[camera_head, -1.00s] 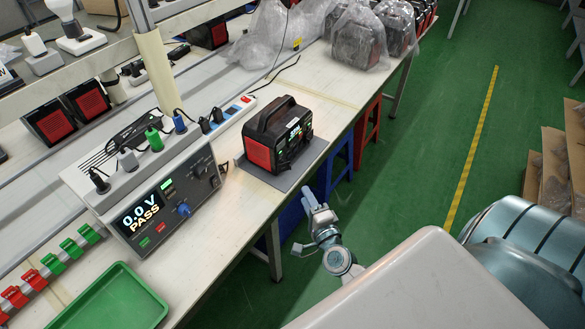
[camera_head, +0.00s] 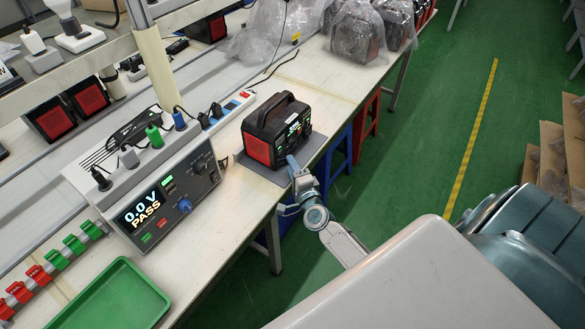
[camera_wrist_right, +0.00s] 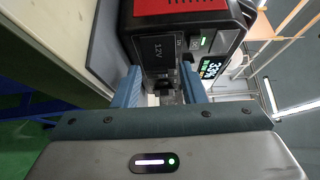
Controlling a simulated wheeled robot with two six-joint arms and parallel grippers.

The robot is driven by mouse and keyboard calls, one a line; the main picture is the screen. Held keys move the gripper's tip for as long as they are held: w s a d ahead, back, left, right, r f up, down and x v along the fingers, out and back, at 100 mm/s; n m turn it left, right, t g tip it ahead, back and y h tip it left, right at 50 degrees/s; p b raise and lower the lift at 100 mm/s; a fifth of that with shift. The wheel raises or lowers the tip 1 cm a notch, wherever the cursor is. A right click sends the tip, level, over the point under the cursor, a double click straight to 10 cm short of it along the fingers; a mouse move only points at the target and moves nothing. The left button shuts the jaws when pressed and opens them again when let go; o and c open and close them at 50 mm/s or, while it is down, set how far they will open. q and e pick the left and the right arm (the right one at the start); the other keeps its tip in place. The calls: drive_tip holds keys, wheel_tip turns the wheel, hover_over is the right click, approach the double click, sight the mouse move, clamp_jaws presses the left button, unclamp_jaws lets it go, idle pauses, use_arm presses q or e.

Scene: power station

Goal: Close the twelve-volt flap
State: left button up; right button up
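The power station (camera_head: 265,152), a black and red box with a carry handle, stands on a grey mat at the bench's front edge. My right gripper (camera_head: 293,163) is at its front face, near the lower edge. In the right wrist view, the two blue fingers of the gripper (camera_wrist_right: 160,88) are apart, reaching towards that face. The dark square panel marked 12V (camera_wrist_right: 158,48) lies just beyond the gap between the fingertips. Small dark and grey parts show between the fingers; I cannot tell how far the flap stands open, or whether a finger touches it. My left gripper is out of view.
The tester (camera_head: 165,205) reading 0.0 V PASS stands left of the power station. A green tray (camera_head: 112,300) lies at the front left. Bagged units (camera_head: 357,32) stand at the back. Blue and red stools (camera_head: 366,120) are under the bench edge.

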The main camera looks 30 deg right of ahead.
drive_tip(key=shift+c, duration=0.2)
clamp_jaws()
